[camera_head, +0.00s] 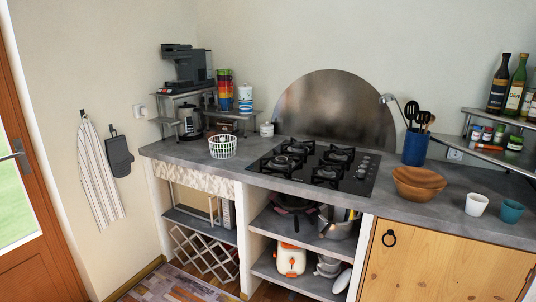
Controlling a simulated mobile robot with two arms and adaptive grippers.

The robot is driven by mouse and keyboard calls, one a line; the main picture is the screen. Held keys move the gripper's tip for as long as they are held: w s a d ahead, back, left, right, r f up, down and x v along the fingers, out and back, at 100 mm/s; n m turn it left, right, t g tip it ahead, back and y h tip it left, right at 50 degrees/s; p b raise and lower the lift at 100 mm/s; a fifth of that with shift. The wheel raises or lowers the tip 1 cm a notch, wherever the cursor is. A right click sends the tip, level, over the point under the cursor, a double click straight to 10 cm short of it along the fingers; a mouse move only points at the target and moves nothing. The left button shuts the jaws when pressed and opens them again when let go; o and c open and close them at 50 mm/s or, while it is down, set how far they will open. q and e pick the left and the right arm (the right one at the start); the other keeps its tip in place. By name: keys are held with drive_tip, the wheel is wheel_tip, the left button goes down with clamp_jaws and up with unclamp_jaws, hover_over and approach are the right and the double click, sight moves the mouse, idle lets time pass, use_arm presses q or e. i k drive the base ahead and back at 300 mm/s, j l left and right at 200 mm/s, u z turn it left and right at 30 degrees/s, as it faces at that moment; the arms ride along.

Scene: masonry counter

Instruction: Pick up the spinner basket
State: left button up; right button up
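Neither of my grippers shows in the head view.
The black gas hob (316,167) lies right of the basket. Behind the basket stand a small shelf with a coffee machine (186,67), stacked colourful cups (225,90) and a small white jar (267,130). Wooden bowls (418,183) and a blue utensil holder (415,147) stand farther right.

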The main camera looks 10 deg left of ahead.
sight(223, 150)
drive_tip(key=i+j, duration=0.2)
drive_tip(key=i, duration=0.25)
drive_tip(key=i+j, duration=0.25)
drive_tip(key=i, duration=0.25)
drive_tip(key=i+j+u, duration=0.1)
drive_tip(key=i, duration=0.35)
drive_tip(key=j, duration=0.1)
